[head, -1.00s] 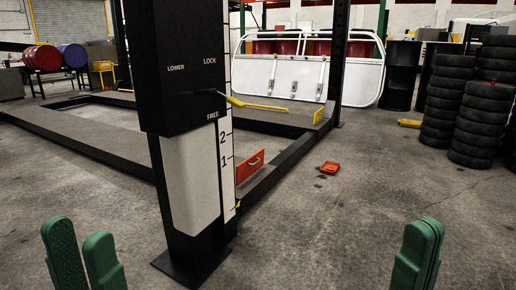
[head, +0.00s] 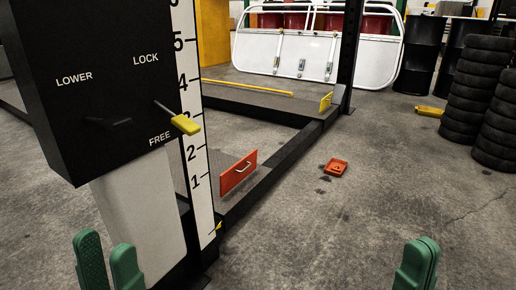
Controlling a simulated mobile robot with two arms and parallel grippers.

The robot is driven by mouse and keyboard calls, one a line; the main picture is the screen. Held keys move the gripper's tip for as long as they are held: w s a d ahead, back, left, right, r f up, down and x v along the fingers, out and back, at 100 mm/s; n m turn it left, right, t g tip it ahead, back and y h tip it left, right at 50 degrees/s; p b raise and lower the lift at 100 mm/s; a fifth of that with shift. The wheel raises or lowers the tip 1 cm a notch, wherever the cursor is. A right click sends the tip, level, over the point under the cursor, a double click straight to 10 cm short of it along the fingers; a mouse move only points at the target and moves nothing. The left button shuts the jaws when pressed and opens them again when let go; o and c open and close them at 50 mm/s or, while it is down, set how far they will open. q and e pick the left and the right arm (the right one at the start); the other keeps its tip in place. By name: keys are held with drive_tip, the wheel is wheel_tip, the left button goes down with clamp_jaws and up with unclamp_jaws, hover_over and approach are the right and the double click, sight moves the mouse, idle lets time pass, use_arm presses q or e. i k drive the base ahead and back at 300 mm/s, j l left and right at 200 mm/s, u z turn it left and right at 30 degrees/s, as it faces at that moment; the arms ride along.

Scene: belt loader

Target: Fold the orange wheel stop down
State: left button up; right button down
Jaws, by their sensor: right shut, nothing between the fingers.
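The orange wheel stop (head: 230,178) is a flat plate with a pale metal handle on its face. It stands upright at the near end of the lift runway, beyond the black post. My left gripper (head: 109,264) is at the lower left, in front of the post, with its green fingers apart and nothing between them. My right gripper (head: 416,266) is at the lower right over open floor, its fingers together and empty. Both grippers are well apart from the wheel stop.
The lift post with a black control box (head: 105,95) and yellow-tipped lever (head: 186,124) fills the left. Tire stacks (head: 470,90) stand at right.

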sight(233, 176)
drive_tip(key=i+l+u, duration=0.1)
drive_tip(key=i+l, duration=0.3)
drive_tip(key=i, duration=0.3)
drive_tip(key=i+l+u, duration=0.1)
drive_tip(key=i+l, duration=0.35)
drive_tip(key=i, duration=0.25)
drive_tip(key=i+l+u, duration=0.1)
drive_tip(key=i+l, duration=0.4)
drive_tip(key=i, duration=0.15)
drive_tip(key=i+l+u, duration=0.1)
drive_tip(key=u, duration=0.9)
